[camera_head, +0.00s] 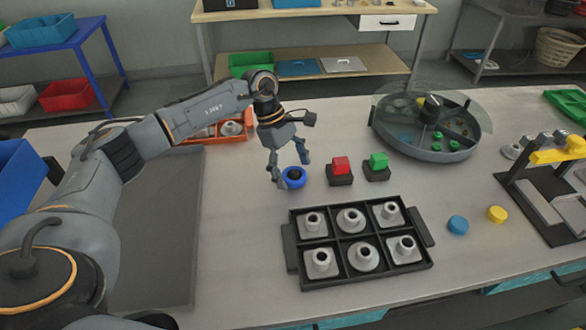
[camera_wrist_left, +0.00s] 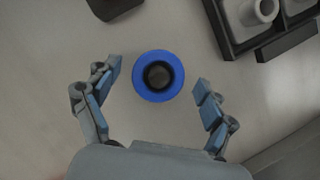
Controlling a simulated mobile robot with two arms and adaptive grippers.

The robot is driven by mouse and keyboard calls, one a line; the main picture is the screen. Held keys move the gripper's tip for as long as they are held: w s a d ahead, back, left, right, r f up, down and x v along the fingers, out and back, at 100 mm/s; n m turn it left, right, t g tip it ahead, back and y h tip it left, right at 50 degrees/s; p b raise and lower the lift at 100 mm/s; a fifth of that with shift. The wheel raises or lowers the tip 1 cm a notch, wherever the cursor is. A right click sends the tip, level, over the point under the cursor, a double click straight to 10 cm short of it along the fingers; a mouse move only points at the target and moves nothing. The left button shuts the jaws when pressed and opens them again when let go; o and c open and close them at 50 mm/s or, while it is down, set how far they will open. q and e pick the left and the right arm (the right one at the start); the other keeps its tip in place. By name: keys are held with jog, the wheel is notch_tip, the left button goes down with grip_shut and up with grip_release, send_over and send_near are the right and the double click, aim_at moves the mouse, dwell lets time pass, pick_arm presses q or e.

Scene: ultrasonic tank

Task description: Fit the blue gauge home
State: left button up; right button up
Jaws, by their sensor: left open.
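The blue gauge (camera_head: 293,177) is a round blue ring with a dark centre, standing on the table. In the left wrist view the blue gauge (camera_wrist_left: 158,76) lies between the fingers, apart from both. My left gripper (camera_head: 289,174) is open, pointing down around the gauge; its fingers (camera_wrist_left: 155,88) also show in the left wrist view. I cannot tell which place the gauge belongs in. A black tray (camera_head: 291,258) with six compartments, holding several grey flanged parts, stands to the right and nearer. My right gripper is not in view.
Red (camera_head: 340,165) and green (camera_head: 378,160) blocks on dark bases stand right of the gripper. A round clear-lidded bowl (camera_head: 430,152) is farther back. Blue (camera_head: 458,225) and yellow (camera_head: 497,214) discs lie right of the tray. A yellow-handled fixture (camera_head: 560,156) is at right. An orange bin (camera_head: 243,132) is behind my arm.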

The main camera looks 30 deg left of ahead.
pick_arm(q)
jog(key=v, duration=1.2)
